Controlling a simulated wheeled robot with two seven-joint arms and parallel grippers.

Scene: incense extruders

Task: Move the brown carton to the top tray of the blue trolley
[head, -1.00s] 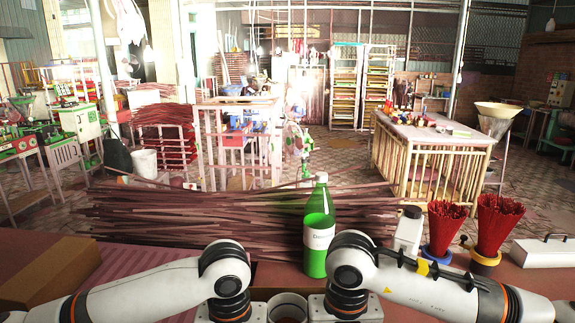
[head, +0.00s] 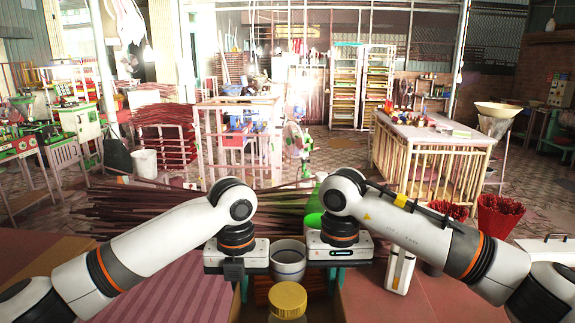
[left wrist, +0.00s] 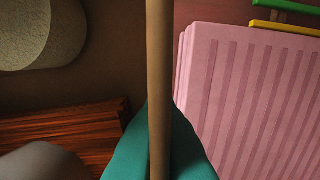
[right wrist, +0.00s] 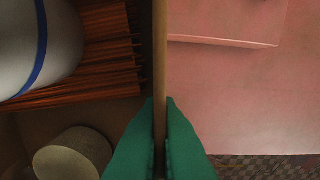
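The open brown carton (head: 343,306) is at the bottom centre of the head view, partly cut off. It holds a grey cup (head: 288,262), a jar with a yellow lid (head: 288,298) and reddish sticks (right wrist: 112,50). My left gripper (head: 236,276) is shut on the carton's left wall, which runs between its teal fingers in the left wrist view (left wrist: 159,70). My right gripper (head: 338,280) is shut on the right wall, also seen in the right wrist view (right wrist: 160,60). I cannot make out the blue trolley in any view.
A striped pink stack (head: 165,285) lies left of the carton. Behind my arms are dark sticks (head: 130,212) and a green bottle (head: 314,219), mostly hidden. A white bottle (head: 400,270) and red stick bundles (head: 500,215) stand to the right. A slatted table (head: 430,160) stands beyond.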

